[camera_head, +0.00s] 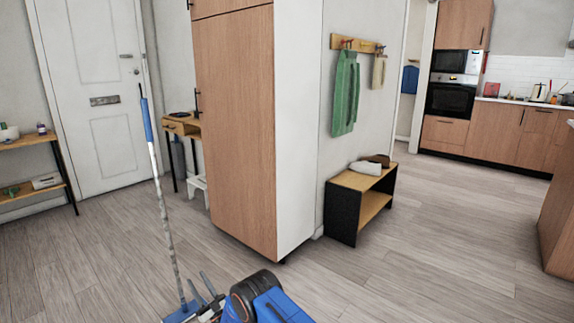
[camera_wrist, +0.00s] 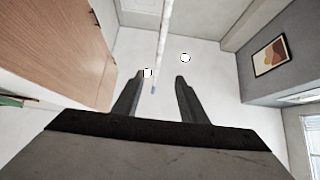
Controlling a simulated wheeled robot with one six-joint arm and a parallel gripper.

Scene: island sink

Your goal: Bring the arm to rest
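My gripper (camera_head: 199,282) is low at the bottom of the head view, beside my blue arm. In the wrist view its two dark fingers (camera_wrist: 157,80) stand apart and it is open, with nothing seen clamped between them. The wrist camera looks up towards the white ceiling. A long-handled tool (camera_head: 165,205) with a blue grip and a striped pole stands slightly tilted just left of my gripper; its blue lower end is partly in view. The pole (camera_wrist: 163,40) also shows in the wrist view, behind the finger gap; whether it touches my gripper cannot be told.
A tall wooden cabinet (camera_head: 235,130) stands just ahead. A shelf (camera_head: 30,145) stands at the left near the white door (camera_head: 97,90). Floor is free at right, before the kitchen units (camera_head: 495,132).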

